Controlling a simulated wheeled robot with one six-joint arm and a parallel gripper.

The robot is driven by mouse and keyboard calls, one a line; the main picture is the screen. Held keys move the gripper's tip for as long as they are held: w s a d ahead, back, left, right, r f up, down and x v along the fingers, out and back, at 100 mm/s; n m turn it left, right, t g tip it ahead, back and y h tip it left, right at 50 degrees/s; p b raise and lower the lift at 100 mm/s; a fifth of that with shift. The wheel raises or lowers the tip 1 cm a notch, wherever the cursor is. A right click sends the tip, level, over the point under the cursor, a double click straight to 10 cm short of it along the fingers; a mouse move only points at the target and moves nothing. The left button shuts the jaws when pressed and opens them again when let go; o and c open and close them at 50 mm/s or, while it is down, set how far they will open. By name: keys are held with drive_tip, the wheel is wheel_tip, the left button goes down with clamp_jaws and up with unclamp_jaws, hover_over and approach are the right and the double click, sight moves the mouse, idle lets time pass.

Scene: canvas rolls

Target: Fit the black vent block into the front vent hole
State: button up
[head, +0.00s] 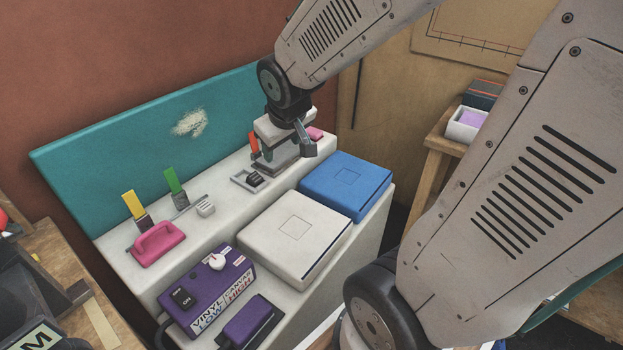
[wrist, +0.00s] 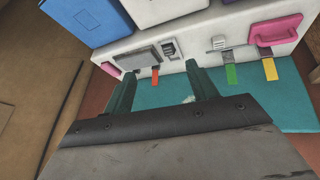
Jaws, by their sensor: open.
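A small black slotted piece (head: 255,180), which looks like the vent block, sits at a light grey frame on the white bench ledge. It also shows in the wrist view (wrist: 169,48). I cannot tell whether it is seated in an opening there, or which opening is the front vent hole. My gripper (head: 283,152) is over the ledge just behind and to the right of this piece. In the wrist view its two fingers (wrist: 163,84) are apart with nothing held between them. An orange-red tab (wrist: 155,77) shows in the gap beyond them, beside a grey plate (wrist: 137,58).
The teal back board (head: 90,165) stands behind the ledge. Green (head: 174,180) and yellow (head: 133,205) tabs and a pink handle (head: 158,243) are at left. A white box (head: 295,230), blue box (head: 346,185) and purple control box (head: 207,287) fill the front.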

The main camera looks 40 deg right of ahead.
drive_tip(key=s+a+r+g+y, duration=0.1)
drive_tip(key=s+a+r+g, duration=0.1)
drive_tip(key=s, duration=0.7)
drive_tip(key=s+a+r+g+y, duration=0.1)
drive_tip(key=s+a+r, duration=0.3)
drive_tip(key=s, duration=0.5)
drive_tip(key=a+g, duration=0.1)
drive_tip(key=a, duration=0.1)
drive_tip(key=shift+s+a+r, duration=0.15)
drive_tip(key=shift+s+a, duration=0.2)
drive_tip(key=shift+a, duration=0.05)
drive_tip(key=shift+s, duration=0.1)
